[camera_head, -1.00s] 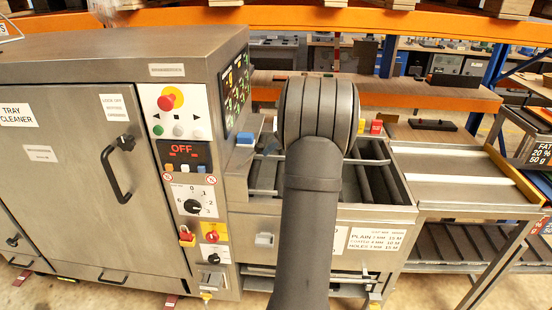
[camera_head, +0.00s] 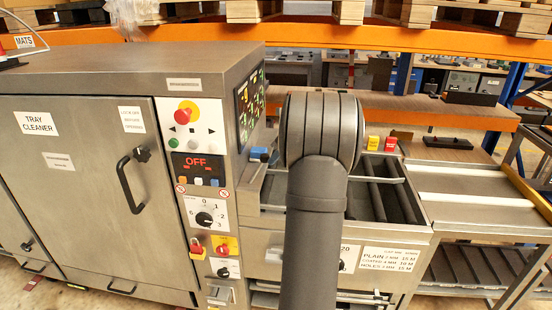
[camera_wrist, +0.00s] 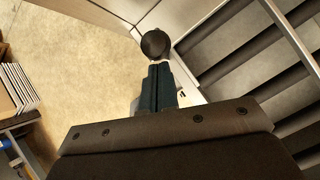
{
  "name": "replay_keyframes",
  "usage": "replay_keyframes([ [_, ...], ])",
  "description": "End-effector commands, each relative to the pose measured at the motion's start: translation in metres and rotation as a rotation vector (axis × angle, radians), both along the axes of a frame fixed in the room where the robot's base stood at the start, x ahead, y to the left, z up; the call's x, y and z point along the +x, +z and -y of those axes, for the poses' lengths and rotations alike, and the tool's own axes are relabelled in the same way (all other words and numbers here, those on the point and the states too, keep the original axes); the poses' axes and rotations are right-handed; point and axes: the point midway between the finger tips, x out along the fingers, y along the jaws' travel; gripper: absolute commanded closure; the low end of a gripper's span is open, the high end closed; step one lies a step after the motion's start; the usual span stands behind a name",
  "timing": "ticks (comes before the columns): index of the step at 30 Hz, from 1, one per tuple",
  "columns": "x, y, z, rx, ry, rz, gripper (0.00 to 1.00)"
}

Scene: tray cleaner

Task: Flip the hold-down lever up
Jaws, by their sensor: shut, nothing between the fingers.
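In the wrist view my gripper (camera_wrist: 160,66) is shut and empty, its dark fingers side by side. A round black knob (camera_wrist: 156,44) lies just beyond the fingertips; I cannot tell whether they touch, or whether it is the end of the hold-down lever. In the head view my arm covers my gripper and the near-left part of the roller bed (camera_head: 400,205). No hold-down lever can be made out for certain there. A thin metal bar (camera_head: 378,180) crosses the rollers, and a metal rail (camera_wrist: 290,38) runs over dark rollers in the wrist view.
The steel tray cleaner (camera_head: 85,210) stands left, its display reading OFF. A dial (camera_head: 344,263) and a label (camera_head: 390,259) are on the front panel of the roller section. A side table (camera_head: 465,190) stands right. Yellow (camera_head: 373,143) and red (camera_head: 391,144) blocks sit behind the rollers.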

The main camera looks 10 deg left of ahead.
Motion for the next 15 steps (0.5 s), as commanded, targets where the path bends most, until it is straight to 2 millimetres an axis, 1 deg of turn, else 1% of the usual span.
replay_keyframes([
  [1,0.001,0.006,-0.006,0.01,0.005,0.009,1.0],
  [2,0.001,0.006,-0.006,0.011,0.004,0.01,1.0],
  [5,0.0,0.005,-0.004,0.01,0.005,0.009,1.0],
  [7,-0.002,0.004,0.002,0.009,0.003,0.009,1.0],
  [11,-0.011,-0.004,0.022,0.006,-0.001,0.004,1.0],
  [13,-0.018,-0.009,0.037,0.004,-0.003,0.002,1.0],
  [15,-0.019,0.009,0.045,0.003,-0.001,0.008,1.0],
])
